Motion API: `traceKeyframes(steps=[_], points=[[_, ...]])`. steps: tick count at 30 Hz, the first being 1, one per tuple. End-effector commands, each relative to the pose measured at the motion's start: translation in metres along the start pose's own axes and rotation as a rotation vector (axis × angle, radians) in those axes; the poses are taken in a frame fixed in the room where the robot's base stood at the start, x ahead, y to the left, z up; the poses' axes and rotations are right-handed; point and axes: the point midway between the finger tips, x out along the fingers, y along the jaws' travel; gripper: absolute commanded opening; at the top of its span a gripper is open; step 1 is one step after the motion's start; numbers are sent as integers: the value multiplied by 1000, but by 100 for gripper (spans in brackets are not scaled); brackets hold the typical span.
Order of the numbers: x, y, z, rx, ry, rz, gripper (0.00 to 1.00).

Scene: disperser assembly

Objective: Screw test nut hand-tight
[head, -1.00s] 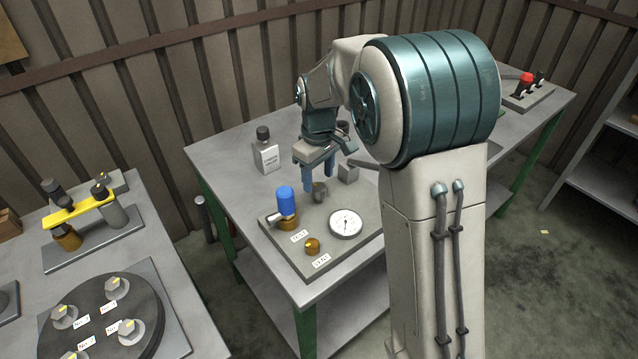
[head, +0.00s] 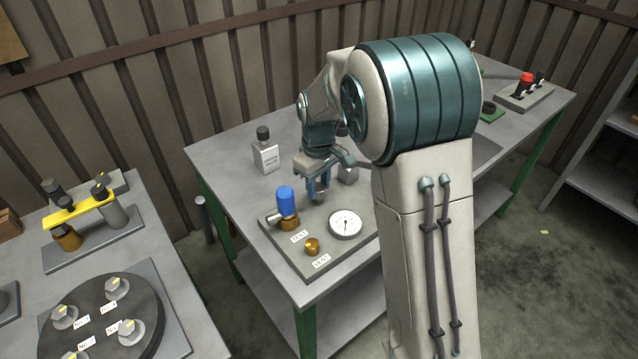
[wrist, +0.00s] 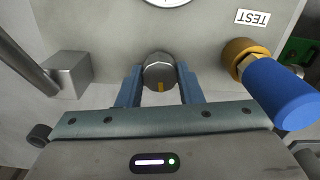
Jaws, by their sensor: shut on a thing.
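The test nut (wrist: 159,70), a grey round hex piece with a yellow mark, sits on the grey test plate (wrist: 100,30) in the wrist view. My gripper (wrist: 160,82) has one blue finger on each side of the nut and is shut on it. In the head view my gripper (head: 319,190) is low over the plate, behind the gauge and the blue-handled valve, and its fingers mostly hide the nut. The nut's underside and its thread are hidden, so I cannot tell how tightly it sits.
A blue-handled brass valve (head: 287,205) stands left of my gripper, close to it. A dial gauge (head: 345,223) and a brass vent knob (head: 312,246) are on the plate's front part. A grey block (head: 347,174) stands right behind. A labelled bottle (head: 266,154) is farther back.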

Motion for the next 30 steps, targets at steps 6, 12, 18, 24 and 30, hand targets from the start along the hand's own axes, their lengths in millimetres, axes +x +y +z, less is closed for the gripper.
traceKeyframes(steps=[6, 12, 18, 24, 30], points=[[-1, 1, 0, 76, 1, 1, 10], [-1, 1, 0, 218, 1, 1, 10], [-1, 1, 0, 382, 2, 2, 10], [-1, 1, 0, 527, 3, 2, 10], [-2, 1, -1, 632, 3, 2, 10]])
